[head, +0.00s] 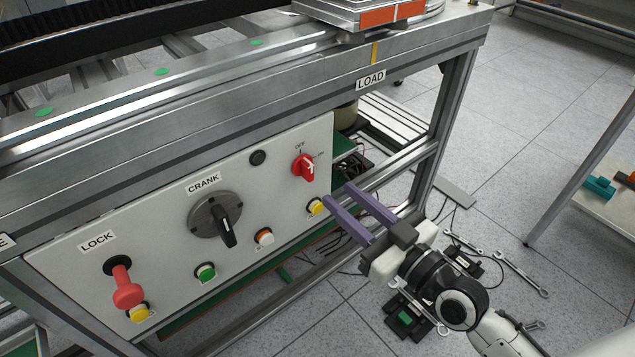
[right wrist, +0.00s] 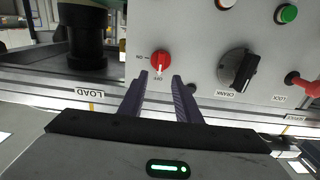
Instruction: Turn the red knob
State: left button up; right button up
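The red knob (head: 303,167) is a round rotary switch at the upper right of the white control panel (head: 160,260). Its labels read OFF above it and ON to its right. The right wrist view shows the red knob (right wrist: 160,60) upside down, its white mark toward OFF. My right gripper (head: 338,193) is open and empty, below and to the right of the knob, apart from it. In the right wrist view its purple fingertips (right wrist: 160,76) lie on either side of the knob's line. My left gripper is not in view.
The black crank handle (head: 223,222), a red lock lever (head: 124,285) and several coloured buttons share the panel. A metal frame post (head: 432,150) stands right of it. Wrenches (head: 522,273) and cables lie on the floor by my right arm.

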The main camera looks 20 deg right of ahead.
aim_at(312, 172)
jog(key=x, duration=0.8)
jog(key=shift+w+a+b, duration=0.1)
jog(key=shift+w+b, duration=0.05)
jog(key=shift+b, duration=0.15)
grip_shut()
